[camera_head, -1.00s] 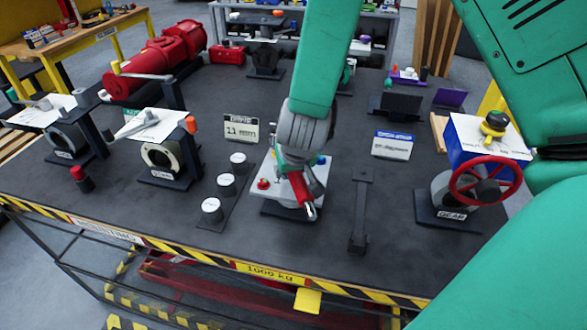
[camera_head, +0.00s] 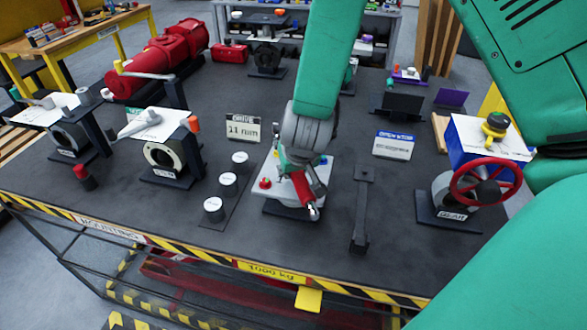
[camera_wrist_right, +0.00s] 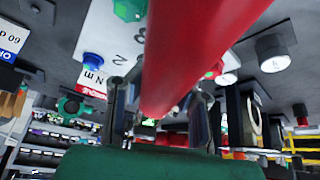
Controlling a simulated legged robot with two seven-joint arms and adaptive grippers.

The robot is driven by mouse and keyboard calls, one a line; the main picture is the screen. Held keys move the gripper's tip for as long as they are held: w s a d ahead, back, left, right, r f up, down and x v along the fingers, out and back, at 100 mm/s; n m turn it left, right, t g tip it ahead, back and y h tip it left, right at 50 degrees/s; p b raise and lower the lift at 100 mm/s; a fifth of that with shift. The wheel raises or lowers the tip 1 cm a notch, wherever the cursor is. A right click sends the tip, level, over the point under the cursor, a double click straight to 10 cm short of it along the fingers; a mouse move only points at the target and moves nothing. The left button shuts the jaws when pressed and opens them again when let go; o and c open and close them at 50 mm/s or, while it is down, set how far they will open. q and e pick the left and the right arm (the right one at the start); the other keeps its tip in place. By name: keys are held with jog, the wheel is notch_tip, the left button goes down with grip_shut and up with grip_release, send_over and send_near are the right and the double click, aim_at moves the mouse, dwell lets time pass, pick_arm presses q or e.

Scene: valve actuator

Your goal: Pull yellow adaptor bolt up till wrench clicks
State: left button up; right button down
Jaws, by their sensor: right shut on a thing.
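My right gripper (camera_head: 303,150) is over a pale bolt plate (camera_head: 276,200) at the centre of the table. It is shut on the red handle of the wrench (camera_head: 302,188), whose silver tip points toward the table's front edge. In the right wrist view, the red wrench handle (camera_wrist_right: 190,45) runs between the two fingers of the right gripper (camera_wrist_right: 158,112). A red bolt (camera_head: 264,183) shows on the plate in the head view; a green bolt (camera_wrist_right: 130,8) and a blue bolt (camera_wrist_right: 92,60) show in the wrist view. I cannot make out the yellow adaptor bolt. My left gripper is out of view.
An 11 Nm sign (camera_head: 243,129) stands behind left of the plate. Three white-topped cylinders (camera_head: 228,183) stand left of it. A dark bar (camera_head: 361,208) lies to its right. A red handwheel (camera_head: 486,184) stands further right. The striped table edge (camera_head: 268,273) is in front.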

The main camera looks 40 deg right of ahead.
jog(key=shift+d+f, duration=0.1)
jog(key=shift+d, duration=0.45)
jog(key=shift+a, duration=0.45)
jog(key=shift+a+p, duration=0.4)
jog(key=shift+a, duration=0.25)
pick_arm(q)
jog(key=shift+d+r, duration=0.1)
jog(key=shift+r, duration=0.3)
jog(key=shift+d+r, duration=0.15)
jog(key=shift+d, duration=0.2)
pick_arm(e)
jog(key=shift+d, duration=0.4)
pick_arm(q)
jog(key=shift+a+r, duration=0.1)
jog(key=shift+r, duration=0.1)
pick_arm(e)
jog(key=shift+a, duration=0.2)
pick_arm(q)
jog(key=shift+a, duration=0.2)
pick_arm(e)
jog(key=shift+a, duration=0.15)
pick_arm(q)
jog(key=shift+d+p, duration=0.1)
jog(key=shift+p, duration=0.2)
